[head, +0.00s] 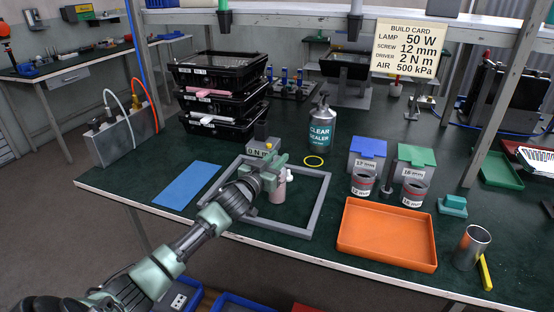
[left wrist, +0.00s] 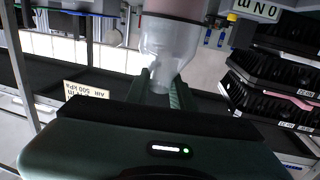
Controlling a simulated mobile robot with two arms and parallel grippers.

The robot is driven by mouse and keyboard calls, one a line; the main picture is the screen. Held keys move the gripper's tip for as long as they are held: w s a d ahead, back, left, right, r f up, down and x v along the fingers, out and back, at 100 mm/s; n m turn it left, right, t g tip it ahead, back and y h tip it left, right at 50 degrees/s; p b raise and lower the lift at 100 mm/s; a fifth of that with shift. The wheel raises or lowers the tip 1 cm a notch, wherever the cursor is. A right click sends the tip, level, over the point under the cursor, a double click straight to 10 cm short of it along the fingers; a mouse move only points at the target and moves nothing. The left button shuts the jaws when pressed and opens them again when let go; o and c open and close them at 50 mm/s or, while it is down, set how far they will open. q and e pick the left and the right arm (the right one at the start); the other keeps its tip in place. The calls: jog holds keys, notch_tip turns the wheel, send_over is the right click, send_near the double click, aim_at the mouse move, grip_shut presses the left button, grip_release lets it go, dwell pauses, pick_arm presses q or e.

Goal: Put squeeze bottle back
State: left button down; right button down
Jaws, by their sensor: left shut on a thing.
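The squeeze bottle (head: 278,193) is a pinkish bottle with a pale translucent top. In the head view it shows just beyond and below my left gripper (head: 277,167), over the grey square frame (head: 321,204). In the left wrist view the bottle's clear shoulder (left wrist: 172,38) narrows down between the fingers of my left gripper (left wrist: 167,92), which is shut on its top. Whether the bottle's base touches the table is hard to tell. My right gripper is out of view.
A blue mat (head: 187,184) lies left of the frame. An orange tray (head: 388,237) lies to the right. Stacked black crates (head: 220,100) stand at the back left; labelled cans (head: 362,184) stand behind the tray.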

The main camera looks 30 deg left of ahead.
pick_arm(q)
jog(key=c, duration=1.2)
grip_release()
jog(key=shift+f, duration=0.1)
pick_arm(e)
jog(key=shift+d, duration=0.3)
pick_arm(q)
jog(key=shift+r, duration=0.2)
jog(key=shift+s+f, duration=0.15)
jog(key=shift+s, duration=0.1)
jog(key=s+d, duration=0.1)
jog(key=s, duration=1)
jog(key=shift+s+r, duration=0.2)
jog(key=shift+s, duration=0.05)
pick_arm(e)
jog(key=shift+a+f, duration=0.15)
